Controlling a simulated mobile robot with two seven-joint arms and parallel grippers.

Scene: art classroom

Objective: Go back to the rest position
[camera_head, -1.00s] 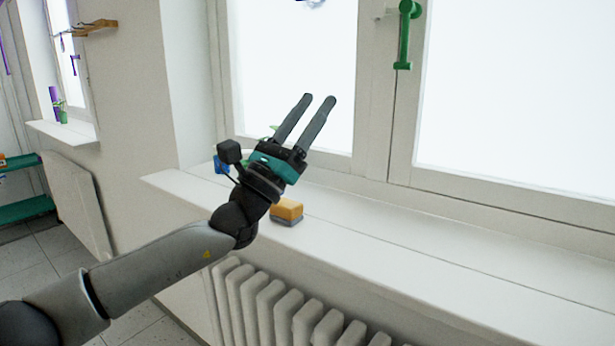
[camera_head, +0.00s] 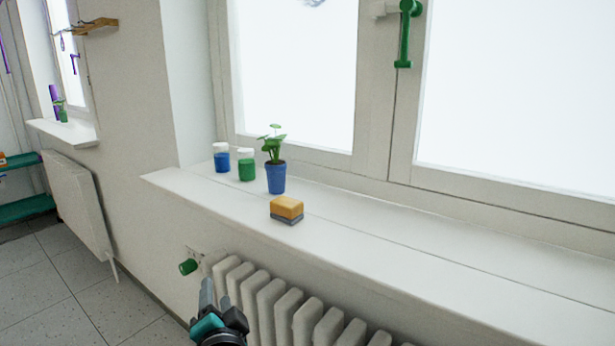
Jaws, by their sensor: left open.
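My left gripper (camera_head: 207,293) shows at the bottom of the head view, low in front of the white radiator. Its dark fingers point up, open, and nothing shows between them. It is below the windowsill and apart from the things on it. Most of the left arm is out of view below. My right gripper is not in view.
The white windowsill (camera_head: 420,255) holds a yellow sponge (camera_head: 286,208), a blue-potted plant (camera_head: 276,176), a green paint jar (camera_head: 246,166) and a blue paint jar (camera_head: 221,158). The radiator (camera_head: 270,299) with its green valve knob (camera_head: 188,267) is close to the gripper. Floor at left is clear.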

